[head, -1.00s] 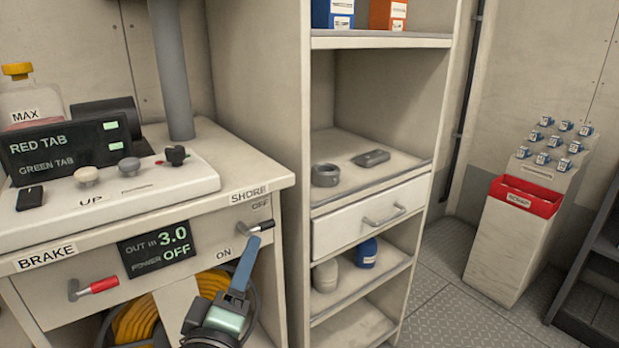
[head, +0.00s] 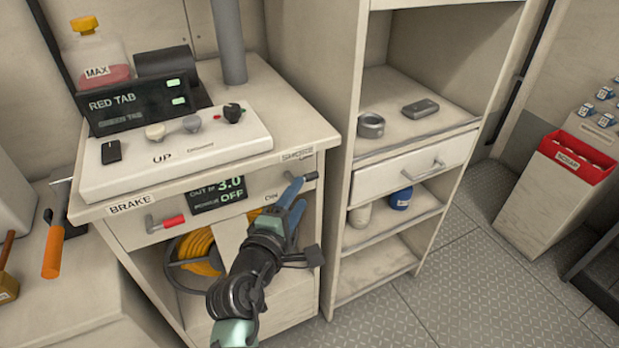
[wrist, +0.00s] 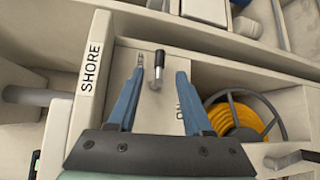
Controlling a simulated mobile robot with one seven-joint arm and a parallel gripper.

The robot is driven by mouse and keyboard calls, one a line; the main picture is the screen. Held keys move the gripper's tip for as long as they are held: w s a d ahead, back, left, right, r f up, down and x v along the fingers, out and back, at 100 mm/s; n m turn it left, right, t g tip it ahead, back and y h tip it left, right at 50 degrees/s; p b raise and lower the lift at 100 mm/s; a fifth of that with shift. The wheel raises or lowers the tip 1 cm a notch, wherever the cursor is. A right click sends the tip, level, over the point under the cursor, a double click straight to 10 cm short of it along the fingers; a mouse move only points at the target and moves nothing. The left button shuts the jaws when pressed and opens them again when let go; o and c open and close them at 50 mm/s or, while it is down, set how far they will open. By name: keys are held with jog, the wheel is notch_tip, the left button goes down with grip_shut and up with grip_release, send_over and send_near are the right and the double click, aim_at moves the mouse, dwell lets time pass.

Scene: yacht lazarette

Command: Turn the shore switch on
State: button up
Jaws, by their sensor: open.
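The shore switch is a small lever with a black handle (wrist: 158,63) and a silver stem, on the cabinet front below the SHORE label (wrist: 89,66). In the wrist view my gripper (wrist: 161,70) is open, with its two blue fingers on either side of the lever. The OFF mark (wrist: 140,58) is by the left finger and the ON mark (wrist: 180,112) by the right one. Whether a finger touches the lever I cannot tell. In the head view my gripper (head: 298,194) is at the switch and partly hides it. The display (head: 218,194) reads POWER OFF.
A red-handled BRAKE lever (head: 166,222) is left on the same front. A yellow hose reel (head: 197,252) sits in the opening below. A shelf unit with a drawer (head: 415,168) stands close on the right. The floor (head: 400,310) there is clear.

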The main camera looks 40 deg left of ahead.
aim_at(309, 180)
jog(key=x, duration=0.6)
jog(key=shift+w+a+b, duration=0.1)
jog(key=shift+w+b, duration=0.15)
jog(key=shift+b, duration=0.15)
grip_shut()
